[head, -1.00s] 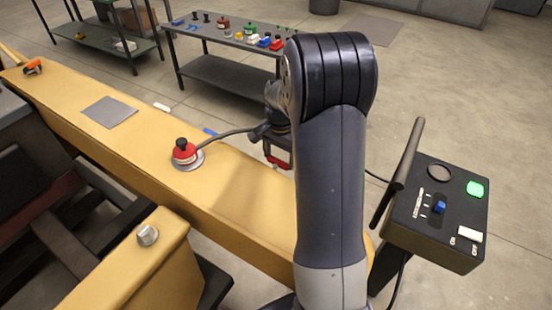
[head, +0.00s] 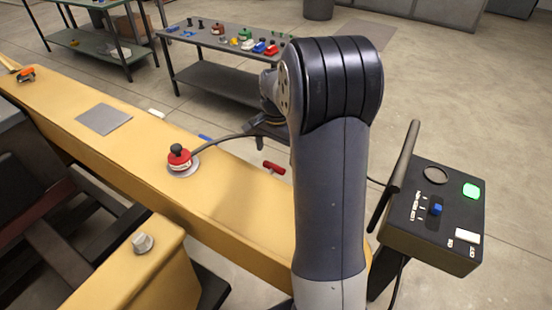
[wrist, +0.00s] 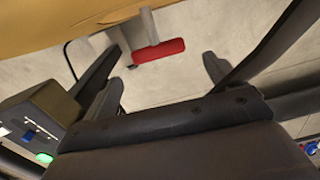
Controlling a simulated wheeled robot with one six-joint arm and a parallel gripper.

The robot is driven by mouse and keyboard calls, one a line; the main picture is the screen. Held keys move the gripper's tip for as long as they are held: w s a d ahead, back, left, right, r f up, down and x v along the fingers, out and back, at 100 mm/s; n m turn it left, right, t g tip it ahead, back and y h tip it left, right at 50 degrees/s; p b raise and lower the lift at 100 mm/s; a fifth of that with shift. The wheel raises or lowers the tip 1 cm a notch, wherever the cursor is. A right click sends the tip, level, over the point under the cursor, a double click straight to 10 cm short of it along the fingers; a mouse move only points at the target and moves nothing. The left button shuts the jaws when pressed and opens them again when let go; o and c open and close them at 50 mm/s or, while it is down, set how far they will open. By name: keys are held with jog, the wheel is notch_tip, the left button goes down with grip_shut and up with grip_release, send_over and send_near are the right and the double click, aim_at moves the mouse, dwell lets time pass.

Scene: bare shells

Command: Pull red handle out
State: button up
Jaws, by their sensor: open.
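The red handle (head: 273,168) is a short red bar at the far side of the yellow beam, left of my arm in the head view. In the wrist view the red handle (wrist: 158,52) sits on a grey stem that comes from the yellow beam (wrist: 70,25). My gripper (wrist: 162,57) is open, with one dark finger to each side of the handle in that view. The handle appears beyond the fingertips, and I see no contact. In the head view my gripper is mostly hidden behind my arm.
A red round knob (head: 180,158) with a black top stands on the beam. A black control box (head: 435,215) with a green light and a dark bar is at the right. A bench (head: 215,80) with small coloured parts stands behind. Bare floor lies beyond the beam.

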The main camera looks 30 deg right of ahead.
aim_at(271, 164)
notch_tip(271, 164, up, 7)
dwell(0.3)
jog(key=shift+f, duration=0.15)
notch_tip(271, 164, down, 11)
jog(key=shift+p, duration=0.35)
jog(key=shift+s+a+r+b, duration=0.2)
jog(key=shift+s+a, duration=0.15)
jog(key=shift+a, duration=0.25)
jog(key=shift+s+a+r+b, duration=0.2)
jog(key=shift+s+a, duration=0.1)
jog(key=shift+a, duration=0.25)
jog(key=shift+r, duration=0.35)
